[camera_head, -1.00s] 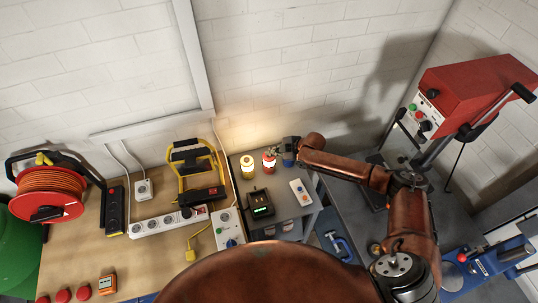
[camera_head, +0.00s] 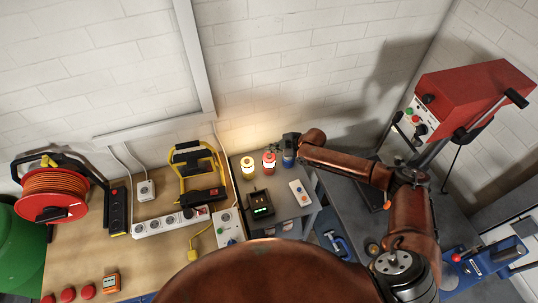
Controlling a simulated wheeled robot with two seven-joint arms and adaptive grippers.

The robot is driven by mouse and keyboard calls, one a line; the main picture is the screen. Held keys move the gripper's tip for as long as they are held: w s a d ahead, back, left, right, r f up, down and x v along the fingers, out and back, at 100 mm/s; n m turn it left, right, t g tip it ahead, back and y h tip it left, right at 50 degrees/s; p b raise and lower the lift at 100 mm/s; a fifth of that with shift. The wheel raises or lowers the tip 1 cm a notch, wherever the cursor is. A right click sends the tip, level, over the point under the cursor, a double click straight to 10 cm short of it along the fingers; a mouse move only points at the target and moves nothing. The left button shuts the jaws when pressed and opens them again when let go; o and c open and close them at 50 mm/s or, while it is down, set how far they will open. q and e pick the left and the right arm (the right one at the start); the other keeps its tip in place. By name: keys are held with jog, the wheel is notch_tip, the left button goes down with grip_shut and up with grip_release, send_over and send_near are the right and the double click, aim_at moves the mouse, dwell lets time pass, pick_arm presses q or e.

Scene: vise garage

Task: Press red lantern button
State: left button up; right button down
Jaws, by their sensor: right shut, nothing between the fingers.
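The red lantern (camera_head: 269,164) stands on a small grey table between a yellow lantern (camera_head: 248,167) and a blue lantern (camera_head: 289,160). A pale lit band shows on the red lantern; its button is too small to make out. My right gripper (camera_head: 276,148) reaches in from the right, shut and empty, with its fingertips close to the top of the red lantern. I cannot tell whether they touch it. The gripper body is just above the blue lantern and hides part of its top. My left gripper is out of view.
A black charger (camera_head: 260,205) and a white device (camera_head: 299,192) lie in front of the lanterns. A yellow work lamp (camera_head: 197,168) and a power strip (camera_head: 172,221) are to the left. A red drill press (camera_head: 470,95) stands at the right.

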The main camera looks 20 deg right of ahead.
aim_at(270, 156)
jog(key=shift+r+p, duration=0.85)
jog(key=shift+r, duration=0.7)
jog(key=shift+s+f, duration=0.1)
jog(key=shift+f, duration=0.05)
